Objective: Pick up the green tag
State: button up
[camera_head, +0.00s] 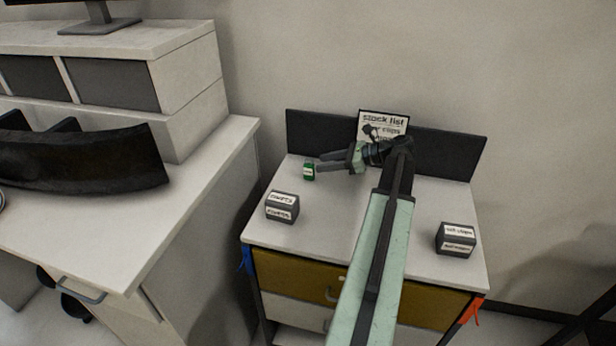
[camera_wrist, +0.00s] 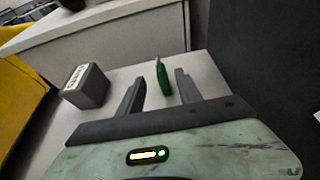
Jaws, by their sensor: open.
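The green tag (camera_head: 308,172) has a white label and stands near the back left of the white cabinet top (camera_head: 322,232). In the wrist view the green tag (camera_wrist: 163,78) shows as a narrow upright piece just beyond my fingertips. My gripper (camera_head: 317,161) reaches in from the right, its fingers pointing left at the tag. In the wrist view my gripper (camera_wrist: 160,76) is open, with the tag between the lines of its two fingers, nearer the right one. Nothing is held. Whether a finger touches the tag, I cannot tell.
A dark labelled box (camera_head: 282,207) stands at the front left of the top and also shows in the wrist view (camera_wrist: 88,88). Another labelled box (camera_head: 455,240) is at the right. A dark back panel (camera_head: 440,155) and stock list sign (camera_head: 384,122) stand behind. A white desk (camera_head: 120,215) is left.

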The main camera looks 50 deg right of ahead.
aim_at(309, 180)
jog(key=shift+x, duration=0.8)
jog(key=w+b, duration=0.1)
jog(key=w+a+f, duration=0.1)
jog(key=w+f+b, duration=0.1)
jog(key=shift+a+f+b, duration=0.25)
jog(key=shift+a+b, duration=0.05)
jog(key=shift+w+a, duration=0.15)
jog(key=shift+w, duration=0.2)
grip_shut()
